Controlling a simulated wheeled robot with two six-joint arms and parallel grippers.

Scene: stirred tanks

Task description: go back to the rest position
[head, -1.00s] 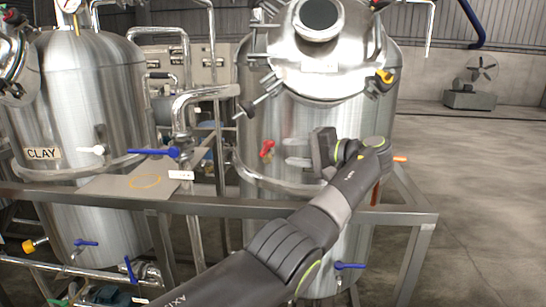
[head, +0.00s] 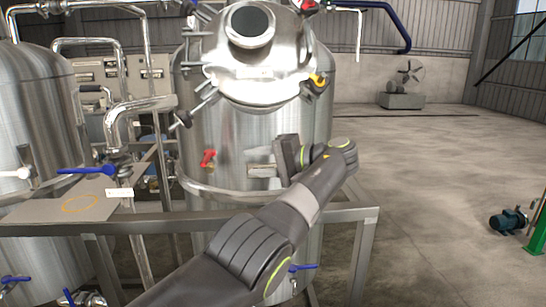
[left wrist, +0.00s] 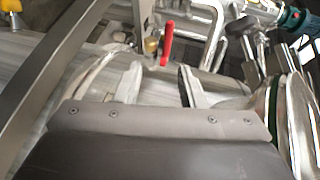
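My left gripper (head: 262,171) is in front of the steel tank (head: 255,135) on the right, to the right of and a little below the red valve handle (head: 208,158). In the left wrist view its two fingers (left wrist: 160,82) stand apart with nothing gripped between them. The red handle (left wrist: 167,44) shows just beyond the fingers there, apart from them. My left arm reaches out over the metal frame rail. My right gripper is in neither view.
A steel frame rail (head: 160,222) runs in front of the tanks. A second tank (head: 35,120) stands at left, with a blue-handled valve (head: 85,170) between them. A blue pump (head: 508,220) sits on the floor at right. The floor (head: 430,170) at right is mostly clear.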

